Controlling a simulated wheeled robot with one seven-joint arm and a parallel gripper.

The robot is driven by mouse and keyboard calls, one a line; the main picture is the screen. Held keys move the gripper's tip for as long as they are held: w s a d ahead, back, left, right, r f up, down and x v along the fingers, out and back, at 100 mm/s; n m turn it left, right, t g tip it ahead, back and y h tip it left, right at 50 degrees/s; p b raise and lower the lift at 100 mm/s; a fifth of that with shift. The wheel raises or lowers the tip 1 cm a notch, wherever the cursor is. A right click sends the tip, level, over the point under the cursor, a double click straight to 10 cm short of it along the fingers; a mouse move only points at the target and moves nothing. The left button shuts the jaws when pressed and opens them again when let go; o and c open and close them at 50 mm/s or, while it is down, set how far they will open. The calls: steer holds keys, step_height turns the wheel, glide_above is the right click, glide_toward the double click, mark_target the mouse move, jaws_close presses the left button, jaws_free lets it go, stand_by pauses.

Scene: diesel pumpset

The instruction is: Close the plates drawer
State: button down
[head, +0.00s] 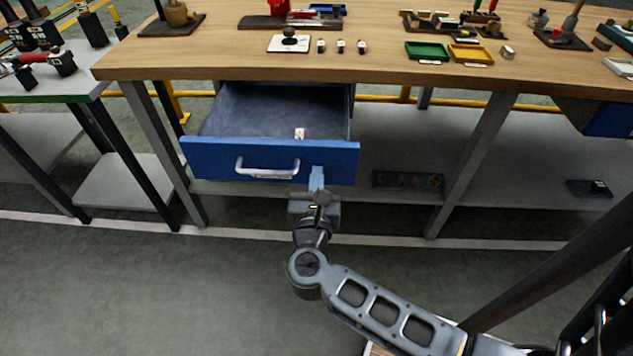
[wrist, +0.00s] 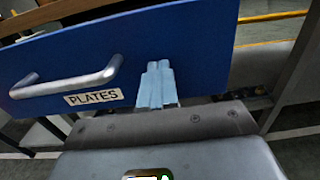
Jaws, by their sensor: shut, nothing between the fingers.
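The plates drawer (head: 225,163) has a blue front and hangs under the wooden workbench. It stands pulled out, and its grey inside shows with a small red-and-white item (head: 300,133) in it. Its silver bar handle (head: 268,170) is on the front. In the wrist view the blue front (wrist: 190,50) carries a "PLATES" label (wrist: 94,97) below the handle (wrist: 65,85). My gripper (head: 317,172) is shut and empty. Its light-blue fingers (wrist: 156,80) are together in front of the drawer face, right of the handle. I cannot tell whether the fingertips touch the face.
The workbench top (head: 220,62) holds several parts, including a green tray (head: 427,51) and a yellow tray (head: 470,54). A bench leg (head: 470,165) stands right of the drawer. A lower shelf (head: 400,145) runs beneath. Floor in front (head: 150,285) is clear.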

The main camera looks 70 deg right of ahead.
steer(key=b+x, duration=0.2)
steer(key=x, duration=2.1)
steer(key=shift+f+b, duration=0.1)
steer(key=shift+b, duration=0.2)
steer(key=shift+d, duration=0.45)
